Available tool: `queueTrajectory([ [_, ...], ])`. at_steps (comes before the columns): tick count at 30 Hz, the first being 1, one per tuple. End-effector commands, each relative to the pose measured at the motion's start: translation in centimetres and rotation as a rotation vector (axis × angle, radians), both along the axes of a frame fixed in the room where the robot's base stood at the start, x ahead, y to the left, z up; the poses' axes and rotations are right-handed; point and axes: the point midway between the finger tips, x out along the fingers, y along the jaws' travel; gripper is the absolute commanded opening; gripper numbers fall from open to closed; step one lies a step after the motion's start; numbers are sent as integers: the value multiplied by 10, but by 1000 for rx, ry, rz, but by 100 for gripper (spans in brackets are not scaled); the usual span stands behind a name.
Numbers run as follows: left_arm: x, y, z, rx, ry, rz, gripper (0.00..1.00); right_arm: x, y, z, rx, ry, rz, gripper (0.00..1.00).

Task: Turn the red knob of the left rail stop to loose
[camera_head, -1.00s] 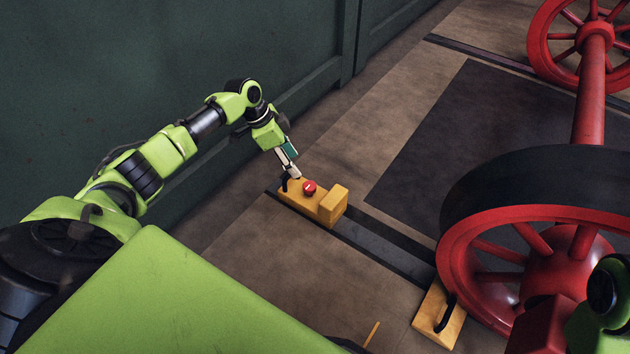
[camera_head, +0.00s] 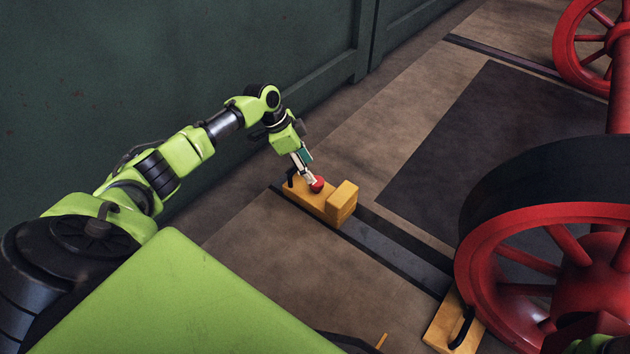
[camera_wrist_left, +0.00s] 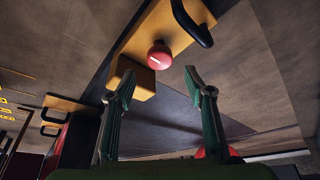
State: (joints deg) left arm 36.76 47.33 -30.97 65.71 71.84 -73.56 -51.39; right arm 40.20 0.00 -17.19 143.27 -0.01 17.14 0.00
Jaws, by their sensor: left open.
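The yellow rail stop (camera_head: 318,203) sits on the dark rail in the middle of the head view, with a raised block at its right end and a black handle at its left end. Its round red knob (camera_head: 317,184) is partly covered by my left gripper (camera_head: 309,179), which points down at it. In the left wrist view, the red knob (camera_wrist_left: 160,55) has a white mark and lies just beyond and between the spread fingertips of my left gripper (camera_wrist_left: 160,76). The fingers are open and empty; I cannot tell whether they touch the knob.
A large red wheel (camera_head: 490,310) with a black rim stands at the right. A yellow block with a black handle (camera_head: 442,333) is beside its foot. A green wall (camera_head: 180,70) runs behind my left arm. The floor left of the rail is clear.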

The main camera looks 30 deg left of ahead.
Motion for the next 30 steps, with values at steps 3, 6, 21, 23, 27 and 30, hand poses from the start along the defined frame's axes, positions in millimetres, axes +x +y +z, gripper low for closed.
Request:
queueTrajectory([
  [3,4,-5,-21,-1,1,0,48,0,0,-18,0,1,0,40],
  [6,8,-10,-34,-1,0,-1,48,0,0,-30,0,1,0,40],
  [21,15,-18,-57,1,1,0,48,0,0,-49,0,0,0,40],
  [23,15,-18,-57,0,1,0,48,0,0,-49,0,0,0,40],
  [27,15,-18,-57,0,1,0,12,0,0,-49,0,0,0,40],
  [30,15,-18,-57,0,1,0,9,0,0,-49,0,0,1,40],
])
